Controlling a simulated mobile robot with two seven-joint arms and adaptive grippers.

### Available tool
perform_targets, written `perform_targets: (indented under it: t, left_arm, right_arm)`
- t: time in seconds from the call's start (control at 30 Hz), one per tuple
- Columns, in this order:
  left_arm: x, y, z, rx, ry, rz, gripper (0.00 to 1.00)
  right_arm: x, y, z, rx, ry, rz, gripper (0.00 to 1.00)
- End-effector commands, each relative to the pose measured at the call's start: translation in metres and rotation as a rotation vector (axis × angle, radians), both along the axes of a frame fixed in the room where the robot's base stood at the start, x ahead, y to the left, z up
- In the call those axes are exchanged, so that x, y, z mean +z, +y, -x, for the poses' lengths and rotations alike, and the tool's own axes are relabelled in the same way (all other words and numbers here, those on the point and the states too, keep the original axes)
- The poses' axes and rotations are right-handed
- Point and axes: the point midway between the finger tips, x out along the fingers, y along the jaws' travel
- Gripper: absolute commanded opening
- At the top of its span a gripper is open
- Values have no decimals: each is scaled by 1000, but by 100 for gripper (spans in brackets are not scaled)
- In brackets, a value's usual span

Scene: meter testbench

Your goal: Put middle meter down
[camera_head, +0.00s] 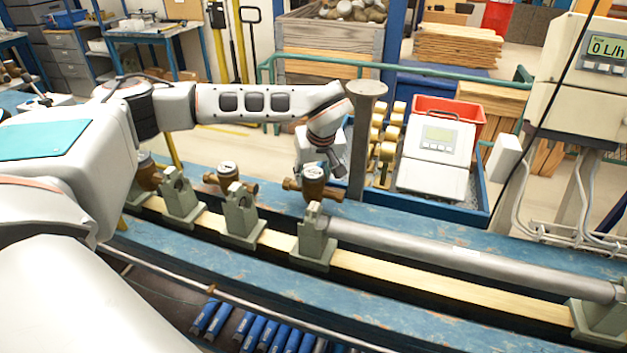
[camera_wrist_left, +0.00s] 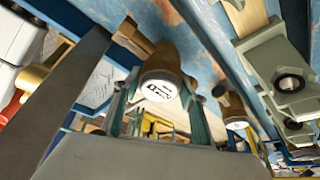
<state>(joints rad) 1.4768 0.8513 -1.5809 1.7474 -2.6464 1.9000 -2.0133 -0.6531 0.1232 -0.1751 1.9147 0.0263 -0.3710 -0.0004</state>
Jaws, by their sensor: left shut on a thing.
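My left gripper (camera_head: 322,170) is shut on a bronze meter (camera_head: 313,187) with a white round face, at the back blue rail behind the third clamp. I cannot tell whether this meter touches the rail. In the left wrist view the meter (camera_wrist_left: 164,84) sits between the two fingers of the left gripper (camera_wrist_left: 160,105). A second bronze meter (camera_head: 229,176) stands on the rail to the left, and also shows in the wrist view (camera_wrist_left: 235,112). A third meter (camera_head: 149,173) is farther left, partly hidden by my arm. My right gripper is not in view.
Grey-green clamps (camera_head: 240,222) stand along the bench (camera_head: 405,228), and a long steel pipe (camera_head: 470,253) runs right from the third one. Behind the held meter are a grey post (camera_head: 360,145) and a blue bin (camera_head: 468,205) with a white device (camera_head: 436,150).

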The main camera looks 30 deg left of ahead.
Motion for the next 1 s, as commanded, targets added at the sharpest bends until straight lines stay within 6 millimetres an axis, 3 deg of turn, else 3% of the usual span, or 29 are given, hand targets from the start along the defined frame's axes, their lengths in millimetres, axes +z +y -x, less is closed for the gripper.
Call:
perform_targets:
  t: [0.17, 0.57, 0.6, 0.63, 0.67, 1.0]
  left_arm:
    - [-15, 0, -1, 1, -4, 1, 0]
    - [-19, 0, -1, 0, -4, 0, 0]
    - [-21, 0, 0, 0, -1, 1, 47]
    - [-21, 0, 0, 0, -1, 1, 55]
    - [-21, 0, 0, 0, -1, 1, 58]
    - [-20, 0, 0, 1, -1, 1, 58]
  right_arm:
    - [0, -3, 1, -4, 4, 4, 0]
    - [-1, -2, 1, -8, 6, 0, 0]
    - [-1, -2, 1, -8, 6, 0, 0]
    - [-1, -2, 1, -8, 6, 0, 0]
    - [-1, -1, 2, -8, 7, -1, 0]
    - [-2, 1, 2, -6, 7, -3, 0]
